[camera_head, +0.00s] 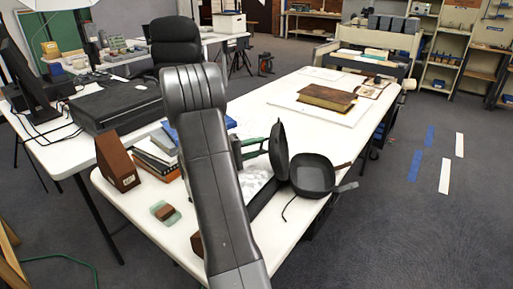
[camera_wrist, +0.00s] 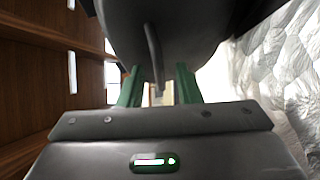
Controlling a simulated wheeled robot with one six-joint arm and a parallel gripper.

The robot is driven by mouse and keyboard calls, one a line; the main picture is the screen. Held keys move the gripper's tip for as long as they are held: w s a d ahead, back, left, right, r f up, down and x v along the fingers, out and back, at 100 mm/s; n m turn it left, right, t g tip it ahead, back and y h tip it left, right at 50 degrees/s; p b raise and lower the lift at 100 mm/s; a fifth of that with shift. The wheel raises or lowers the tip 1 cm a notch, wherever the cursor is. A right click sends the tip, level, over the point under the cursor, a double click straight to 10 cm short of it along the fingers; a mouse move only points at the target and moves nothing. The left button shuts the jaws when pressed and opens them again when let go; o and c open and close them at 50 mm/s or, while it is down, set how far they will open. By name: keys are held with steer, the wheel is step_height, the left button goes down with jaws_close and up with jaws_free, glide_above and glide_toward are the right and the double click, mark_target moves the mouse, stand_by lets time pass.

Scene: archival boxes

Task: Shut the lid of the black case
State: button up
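The black case's dark rounded lid (camera_head: 280,148) stands raised, nearly upright, on the white table. Crumpled pale lining (camera_head: 258,182) shows left of it, partly hidden behind my arm. My gripper (camera_head: 262,147) has green fingers and is just left of the lid. In the wrist view, my gripper (camera_wrist: 158,90) has its fingers spread apart, with a dark narrow bar (camera_wrist: 154,50) seen between them. The dark lid surface (camera_wrist: 190,30) fills the top there, and the lining (camera_wrist: 285,75) is at right. I cannot tell whether the fingers touch the lid.
A dark shallow, pan-like thing (camera_head: 312,175) lies right of the lid. A brown box (camera_head: 117,162) and books (camera_head: 157,152) stand at left, near a small brown-and-green item (camera_head: 165,212). A thick brown book (camera_head: 327,97) lies farther back.

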steer(key=shift+c, duration=0.4)
jaws_close()
